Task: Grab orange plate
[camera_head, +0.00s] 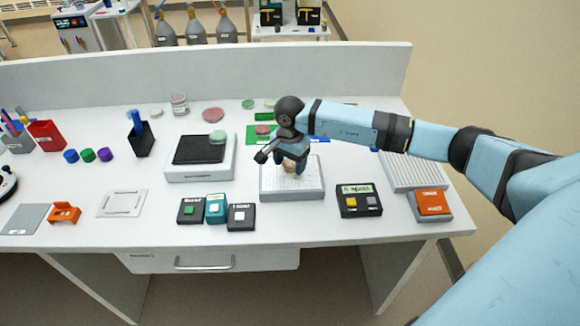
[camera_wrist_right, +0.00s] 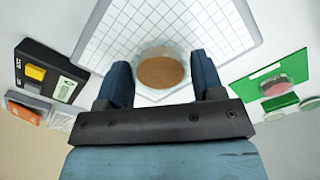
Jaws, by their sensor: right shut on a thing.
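The orange plate is a small round clear dish with an orange-brown fill. In the head view the orange plate (camera_head: 289,167) shows partly under my right gripper (camera_head: 291,160), over a white gridded board (camera_head: 308,190). In the right wrist view the orange plate (camera_wrist_right: 161,72) sits between the two dark blue fingers of my right gripper (camera_wrist_right: 163,80). The right gripper is shut on the plate, one finger at each side. I cannot tell whether the plate touches the board. My left gripper is not in view.
A black-topped device (camera_head: 200,149) with a dish on it stands left of the board. Several button boxes stand in front, including a black one (camera_head: 360,200) at right. A green mat (camera_head: 254,139) with a dish lies behind. A low wall (camera_head: 200,72) closes the table's back.

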